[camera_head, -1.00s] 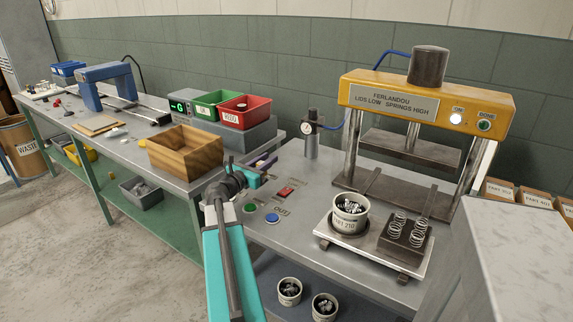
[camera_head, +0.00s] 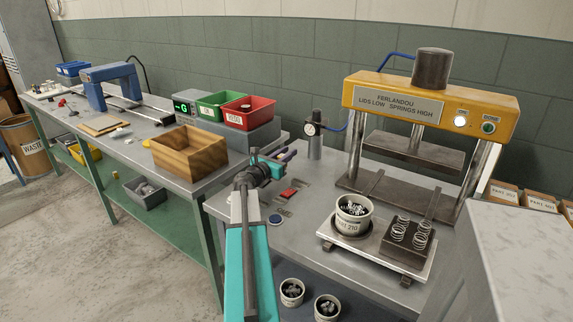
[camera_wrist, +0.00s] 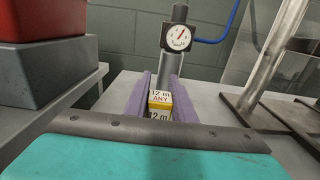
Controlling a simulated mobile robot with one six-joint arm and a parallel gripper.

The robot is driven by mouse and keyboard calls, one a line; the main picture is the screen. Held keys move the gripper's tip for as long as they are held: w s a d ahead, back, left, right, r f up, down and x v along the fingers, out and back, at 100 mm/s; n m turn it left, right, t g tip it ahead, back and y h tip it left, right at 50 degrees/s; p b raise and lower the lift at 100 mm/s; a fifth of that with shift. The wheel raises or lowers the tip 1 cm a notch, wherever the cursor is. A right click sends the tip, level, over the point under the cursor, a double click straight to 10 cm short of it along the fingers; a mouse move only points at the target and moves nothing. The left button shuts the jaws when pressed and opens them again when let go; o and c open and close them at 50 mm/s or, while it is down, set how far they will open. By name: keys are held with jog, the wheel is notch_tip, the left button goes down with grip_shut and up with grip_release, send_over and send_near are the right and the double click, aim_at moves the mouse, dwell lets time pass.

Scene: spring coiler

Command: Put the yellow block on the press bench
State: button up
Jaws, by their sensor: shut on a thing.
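The yellow block (camera_wrist: 160,101), with white faces lettered "12 m ANY", sits between the two purple fingers of my gripper (camera_wrist: 162,78) in the wrist view. My gripper is shut on it. In the head view my gripper (camera_head: 287,154) is over the back left part of the press bench (camera_head: 306,232), near its left edge; the block cannot be made out there. The grey bench carries the yellow press (camera_head: 432,103).
A pressure gauge (camera_head: 311,129) on a grey post stands behind my gripper. A fixture plate (camera_head: 345,259) with a cup and springs is at the bench's front right. A wooden box (camera_head: 188,152) and red bin (camera_head: 248,113) are on the left table.

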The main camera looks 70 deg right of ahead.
aim_at(289, 171)
jog(key=shift+d, duration=0.1)
jog(key=shift+s+d, duration=0.1)
jog(key=shift+d, duration=0.15)
jog(key=f, duration=0.3)
jog(key=shift+s+d+f, duration=0.1)
jog(key=shift+d+f, duration=0.05)
jog(key=shift+d, duration=0.15)
jog(key=shift+f, duration=0.2)
jog(key=shift+a+f, duration=0.1)
jog(key=shift+f, duration=0.25)
jog(key=shift+s+a+f+b, duration=0.1)
jog(key=shift+s+f+b, duration=0.05)
jog(key=shift+f+b, duration=0.35)
jog(key=o, duration=1.1)
jog(key=shift+c, duration=0.2)
jog(key=shift+r, duration=0.2)
